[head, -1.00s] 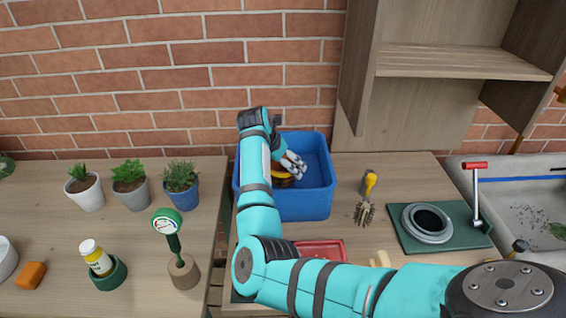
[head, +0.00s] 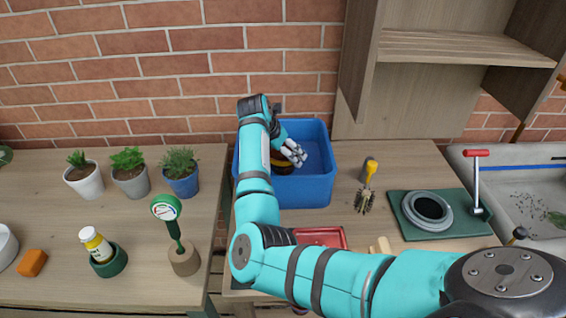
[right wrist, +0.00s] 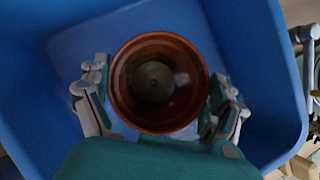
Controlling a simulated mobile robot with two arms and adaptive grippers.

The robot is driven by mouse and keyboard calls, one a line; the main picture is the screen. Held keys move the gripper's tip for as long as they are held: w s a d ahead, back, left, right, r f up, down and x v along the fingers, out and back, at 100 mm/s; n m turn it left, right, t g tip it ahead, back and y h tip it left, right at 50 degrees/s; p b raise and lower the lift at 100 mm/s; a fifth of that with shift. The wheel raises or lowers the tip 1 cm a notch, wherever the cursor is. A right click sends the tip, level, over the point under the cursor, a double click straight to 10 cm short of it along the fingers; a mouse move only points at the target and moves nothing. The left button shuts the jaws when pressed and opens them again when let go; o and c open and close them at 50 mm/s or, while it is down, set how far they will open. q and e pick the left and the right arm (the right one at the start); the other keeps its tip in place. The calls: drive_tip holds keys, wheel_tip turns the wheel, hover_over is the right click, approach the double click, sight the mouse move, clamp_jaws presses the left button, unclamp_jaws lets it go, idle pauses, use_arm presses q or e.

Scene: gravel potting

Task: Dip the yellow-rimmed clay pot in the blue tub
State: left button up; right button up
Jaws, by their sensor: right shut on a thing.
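The blue tub (head: 308,190) stands at the back of the bench against the brick wall. My right gripper (head: 288,155) reaches down into it from the left rear. It is shut on the yellow-rimmed clay pot (head: 281,168), of which the head view shows only a dark body and some yellow. In the right wrist view the pot (right wrist: 160,85) is round and reddish-brown, with its mouth toward the camera and fingers on both sides. The tub walls (right wrist: 255,60) surround it there. Whether the pot touches the tub floor is hidden. My left gripper is not in view.
A yellow-handled hand fork (head: 368,185) and a green plate with a round dark opening (head: 405,225) lie right of the tub. A red tray (head: 335,236) is in front, partly behind my arm. Potted plants (head: 130,180) stand on the left bench.

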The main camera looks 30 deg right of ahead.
drive_tip(key=shift+r, duration=0.1)
idle(0.3)
wheel_tip(320, 180, up, 15)
drive_tip(key=p, duration=0.7)
drive_tip(key=shift+p, duration=0.3)
idle(0.5)
drive_tip(key=shift+r, duration=0.15)
idle(1.4)
drive_tip(key=shift+r+p, duration=0.55)
drive_tip(key=shift+r, duration=0.85)
